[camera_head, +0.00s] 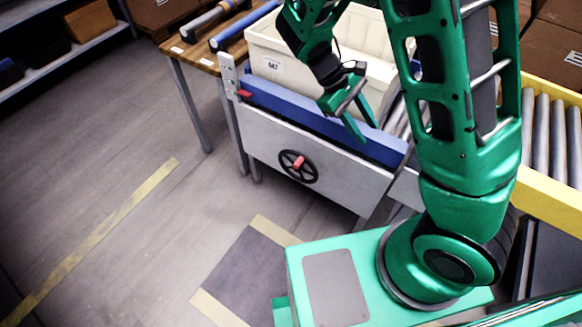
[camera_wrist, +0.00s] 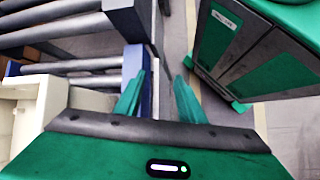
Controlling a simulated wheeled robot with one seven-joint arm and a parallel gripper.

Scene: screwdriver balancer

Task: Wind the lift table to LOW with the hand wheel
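The lift table's front is a grey panel (camera_head: 335,172) under a blue rail (camera_head: 325,122), with rollers behind it. The black hand wheel (camera_head: 298,166) with a red handle (camera_head: 299,162) is on the panel. A scale plate (camera_head: 228,76) with a red pointer (camera_head: 244,93) stands at the table's left end; its lettering is too small to read. My green gripper (camera_head: 362,115) is open and empty beside the blue rail, above and right of the wheel. In the wrist view, the fingers (camera_wrist: 158,92) are apart, with the blue rail (camera_wrist: 148,70) between and behind them.
A cream crate (camera_head: 265,68) stands on the table behind the rail. A wooden bench (camera_head: 200,50) with tools is at the left. A yellow-sided roller conveyor (camera_head: 548,205) is at the right. The floor before the wheel is clear.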

